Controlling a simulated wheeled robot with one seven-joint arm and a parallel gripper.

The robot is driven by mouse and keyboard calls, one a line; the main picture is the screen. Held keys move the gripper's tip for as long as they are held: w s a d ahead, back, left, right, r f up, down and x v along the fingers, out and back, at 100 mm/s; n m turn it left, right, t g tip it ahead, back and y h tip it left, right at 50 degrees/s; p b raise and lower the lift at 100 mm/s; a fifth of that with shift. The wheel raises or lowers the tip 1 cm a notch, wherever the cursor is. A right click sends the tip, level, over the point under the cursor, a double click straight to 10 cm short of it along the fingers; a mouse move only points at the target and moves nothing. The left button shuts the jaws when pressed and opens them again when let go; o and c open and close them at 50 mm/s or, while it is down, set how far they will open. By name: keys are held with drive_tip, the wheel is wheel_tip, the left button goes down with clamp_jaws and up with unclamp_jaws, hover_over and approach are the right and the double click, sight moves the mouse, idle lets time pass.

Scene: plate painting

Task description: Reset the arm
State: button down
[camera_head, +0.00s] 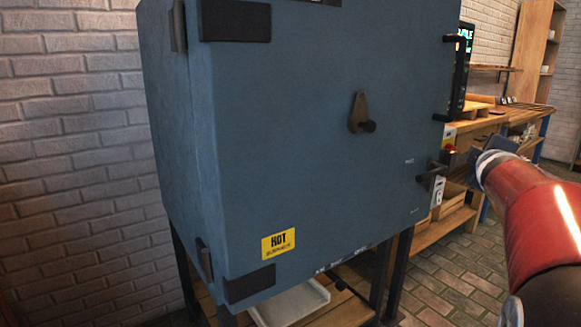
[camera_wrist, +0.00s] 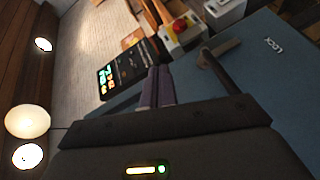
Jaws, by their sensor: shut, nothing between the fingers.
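My arm's red link reaches in from the right in the head view, and my gripper (camera_head: 484,158) is at its end, in front of the right edge of a large blue-grey kiln (camera_head: 300,150). In the wrist view my two fingers (camera_wrist: 157,86) lie side by side, shut, with nothing held. The kiln door's lever handle (camera_head: 432,176) is close to the left of my gripper in the head view. It also shows in the wrist view (camera_wrist: 217,55), right of my fingers and apart from them in the picture. The kiln door looks closed.
A control panel with a lit display (camera_head: 463,58) is on the kiln's right side; a red button (camera_wrist: 180,25) shows near it. Wooden shelving (camera_head: 450,222) stands behind my gripper. A pale tray (camera_head: 290,303) lies under the kiln. Brick floor (camera_head: 450,285) is open at the lower right.

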drive_tip(key=s+a+f+m+g+y, duration=0.4)
drive_tip(key=s+a+f, duration=0.7)
drive_tip(key=s+a, duration=0.4)
drive_tip(key=s+a+f+m+g+y, duration=0.4)
drive_tip(key=s+a+f, duration=0.8)
drive_tip(key=s+a, duration=0.3)
drive_tip(key=shift+a+f+g, duration=0.25)
drive_tip(key=shift+a+g, duration=0.25)
drive_tip(key=shift+a, duration=0.35)
